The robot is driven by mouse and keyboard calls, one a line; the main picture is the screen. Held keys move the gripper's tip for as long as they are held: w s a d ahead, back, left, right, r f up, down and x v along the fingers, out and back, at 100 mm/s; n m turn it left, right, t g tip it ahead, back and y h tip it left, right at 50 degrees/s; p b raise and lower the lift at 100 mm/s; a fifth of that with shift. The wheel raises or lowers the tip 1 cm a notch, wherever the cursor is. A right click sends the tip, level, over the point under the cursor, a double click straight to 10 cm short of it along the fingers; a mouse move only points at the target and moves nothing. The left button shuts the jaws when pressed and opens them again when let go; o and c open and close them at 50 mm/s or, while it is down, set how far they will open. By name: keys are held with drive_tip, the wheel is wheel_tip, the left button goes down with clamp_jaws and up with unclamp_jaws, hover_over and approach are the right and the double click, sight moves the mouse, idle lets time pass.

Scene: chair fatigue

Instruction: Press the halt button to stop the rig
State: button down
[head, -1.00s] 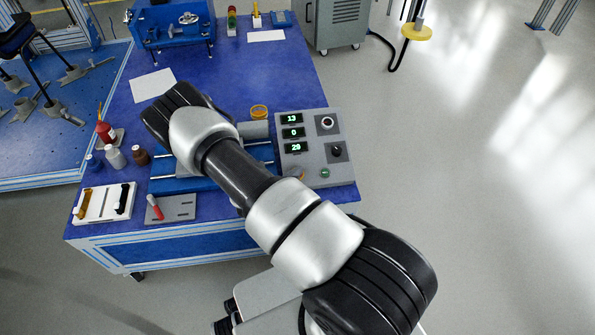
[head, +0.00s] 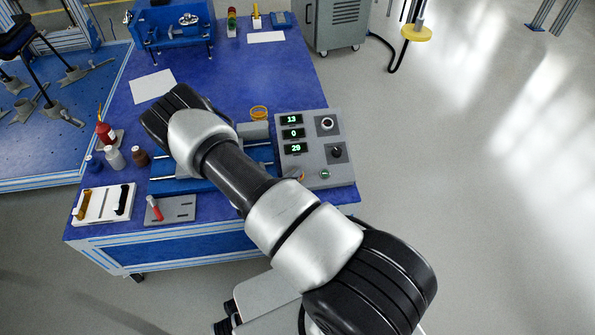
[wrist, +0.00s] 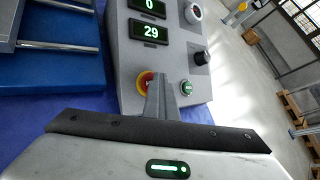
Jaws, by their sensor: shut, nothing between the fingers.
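The grey control box (head: 318,122) stands at the right end of the blue bench. In the wrist view, the halt button (wrist: 147,77), red with a yellow collar (wrist: 141,87), sits low on the box's sloped face (wrist: 130,65). My gripper (wrist: 161,78) is shut and empty. Its fingertips overlap the right side of the button in that view; whether they touch it I cannot tell. In the head view my arm hides most of the gripper and the button.
A green button (wrist: 187,87) sits just right of the fingers. A black knob (wrist: 201,58) and a round white-rimmed control (wrist: 193,13) are above it. Lit displays (head: 292,133) read 13, 0 and 29. The blue rig with rods (wrist: 60,47) lies to the left.

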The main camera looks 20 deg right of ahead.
drive_tip(key=shift+s+a+f, duration=0.1)
drive_tip(key=shift+a+f, duration=0.05)
drive_tip(key=shift+f, duration=0.05)
wheel_tip(320, 180, up, 6)
drive_tip(key=s+p, duration=0.2)
drive_tip(key=p, duration=0.3)
drive_tip(key=shift+a, duration=0.2)
idle(0.5)
